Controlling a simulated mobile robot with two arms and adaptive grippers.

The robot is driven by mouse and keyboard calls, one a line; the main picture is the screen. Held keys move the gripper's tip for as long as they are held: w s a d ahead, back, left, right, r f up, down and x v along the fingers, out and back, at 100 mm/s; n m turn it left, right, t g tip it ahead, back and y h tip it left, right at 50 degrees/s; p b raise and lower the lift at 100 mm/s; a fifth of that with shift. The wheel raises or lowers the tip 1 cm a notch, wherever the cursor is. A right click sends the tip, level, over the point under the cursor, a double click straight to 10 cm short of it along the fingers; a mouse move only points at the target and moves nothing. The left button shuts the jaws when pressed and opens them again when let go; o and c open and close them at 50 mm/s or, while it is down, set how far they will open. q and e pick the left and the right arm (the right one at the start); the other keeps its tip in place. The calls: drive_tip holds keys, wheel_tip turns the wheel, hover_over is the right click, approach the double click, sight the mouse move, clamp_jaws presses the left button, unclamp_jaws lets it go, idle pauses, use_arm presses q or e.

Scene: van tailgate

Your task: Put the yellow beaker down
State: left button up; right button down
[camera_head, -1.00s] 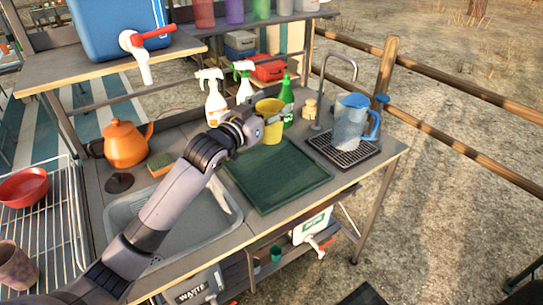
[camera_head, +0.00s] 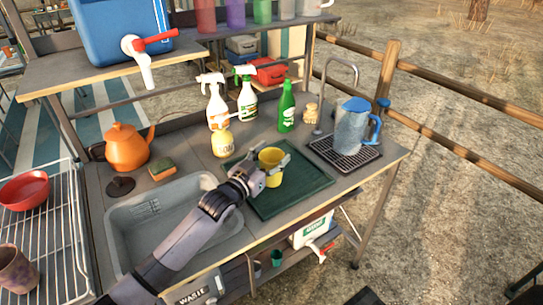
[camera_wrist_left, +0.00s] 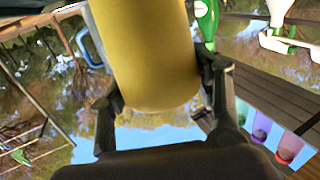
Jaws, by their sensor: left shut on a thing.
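The yellow beaker (camera_head: 271,166) is upright over the dark green tray (camera_head: 298,200) in the head view. I cannot tell whether its base touches the tray. My left gripper (camera_head: 265,172) is shut on the beaker's side, its arm coming in from the lower left. In the left wrist view the beaker (camera_wrist_left: 150,60) fills the top middle, with the two fingers of my left gripper (camera_wrist_left: 160,92) on either side of it.
A grey sink basin (camera_head: 135,222) lies left of the tray. A yellow soap bottle (camera_head: 223,143), spray bottles (camera_head: 216,100) and a green bottle (camera_head: 286,108) stand behind it.

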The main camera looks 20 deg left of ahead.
use_arm(q)
drive_tip(key=o, duration=1.2)
drive_tip(key=shift+f, duration=0.1)
drive_tip(key=shift+s, duration=0.15)
drive_tip(key=b+v, duration=0.1)
drive_tip(key=v, duration=1.1)
drive_tip(key=shift+r, duration=0.2)
